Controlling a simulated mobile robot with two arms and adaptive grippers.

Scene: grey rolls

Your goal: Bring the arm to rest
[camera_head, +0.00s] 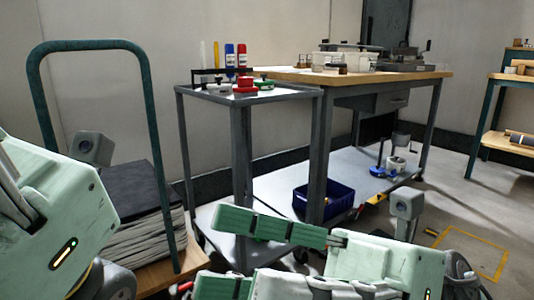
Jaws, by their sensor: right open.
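My right gripper (209,250) is at the bottom centre, its arm coming in from the right. Its two green fingers point left and stand well apart, with nothing seen between them. The lower finger is partly cut off by the bottom edge. My left gripper's green housing (62,205) fills the lower left, in front of a flat cart. Its fingertips are not clearly seen, so whether it is open or shut does not show.
A grey trolley (210,95) with bottles and small red and green items stands behind my right gripper. A workbench (400,76) with a blue bin (324,205) below is farther back. The flat cart's teal handle (155,120) rises at left.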

